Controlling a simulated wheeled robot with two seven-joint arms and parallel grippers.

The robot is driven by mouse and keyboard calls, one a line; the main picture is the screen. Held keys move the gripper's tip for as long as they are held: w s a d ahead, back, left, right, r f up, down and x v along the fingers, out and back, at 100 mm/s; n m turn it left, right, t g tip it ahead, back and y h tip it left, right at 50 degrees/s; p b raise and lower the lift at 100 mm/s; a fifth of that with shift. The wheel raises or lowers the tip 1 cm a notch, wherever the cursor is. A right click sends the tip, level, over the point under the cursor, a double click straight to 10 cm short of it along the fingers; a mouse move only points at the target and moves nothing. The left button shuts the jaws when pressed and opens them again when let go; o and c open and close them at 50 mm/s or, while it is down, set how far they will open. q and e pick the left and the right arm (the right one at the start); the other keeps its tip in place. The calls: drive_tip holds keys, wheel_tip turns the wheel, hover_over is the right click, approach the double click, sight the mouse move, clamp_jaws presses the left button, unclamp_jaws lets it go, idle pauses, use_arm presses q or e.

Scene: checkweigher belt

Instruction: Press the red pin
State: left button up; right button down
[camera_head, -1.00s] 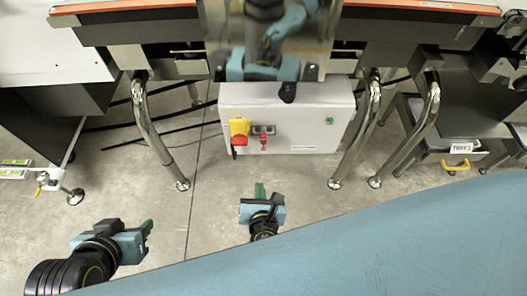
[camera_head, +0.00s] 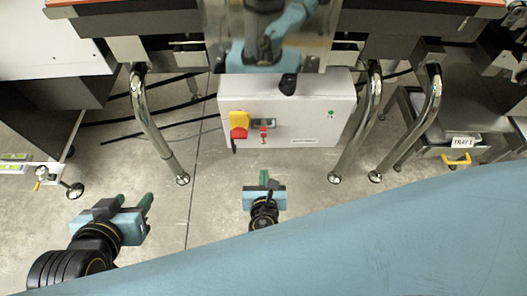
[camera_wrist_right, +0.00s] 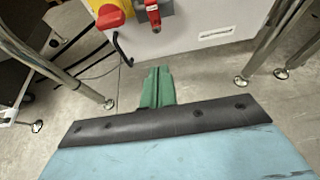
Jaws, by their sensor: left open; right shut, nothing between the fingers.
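The red pin (camera_head: 263,131) sits on the front of a light grey control box (camera_head: 310,115), just right of a yellow and red rotary switch (camera_head: 239,120). In the right wrist view the red pin (camera_wrist_right: 154,17) shows at the top, above my fingertips. My right gripper (camera_head: 263,177) is shut and empty, its green fingers together, pointing up toward the box. It is apart from the pin, with floor visible between in the head view. The same gripper shows in the right wrist view (camera_wrist_right: 157,72). My left gripper (camera_head: 148,202) is open and empty, low at left.
A green button (camera_head: 331,113) is at the box's right. Chrome legs (camera_head: 152,125) stand on both sides of the box. A tray drawer with a yellow handle (camera_head: 457,159) is at right. The floor before the box is clear.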

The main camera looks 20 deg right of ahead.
sight(264, 138)
use_arm(q)
drive_tip(key=w+d+r+t+h+b, duration=0.2)
drive_tip(key=r+t, duration=0.3)
drive_tip(key=r, duration=0.2)
drive_tip(key=w+d+r+t+h+b, duration=0.2)
drive_tip(key=r+t, duration=0.4)
drive_tip(key=r, duration=0.2)
drive_tip(key=shift+w+d+r+m, duration=0.15)
drive_tip(key=shift+w+r+m, duration=0.05)
drive_tip(key=shift+r+m, duration=0.1)
use_arm(e)
drive_tip(key=r+x, duration=0.2)
drive_tip(key=x, duration=0.8)
drive_tip(key=shift+w, duration=0.4)
use_arm(q)
drive_tip(key=shift+f, duration=0.1)
use_arm(e)
drive_tip(key=shift+d, duration=0.15)
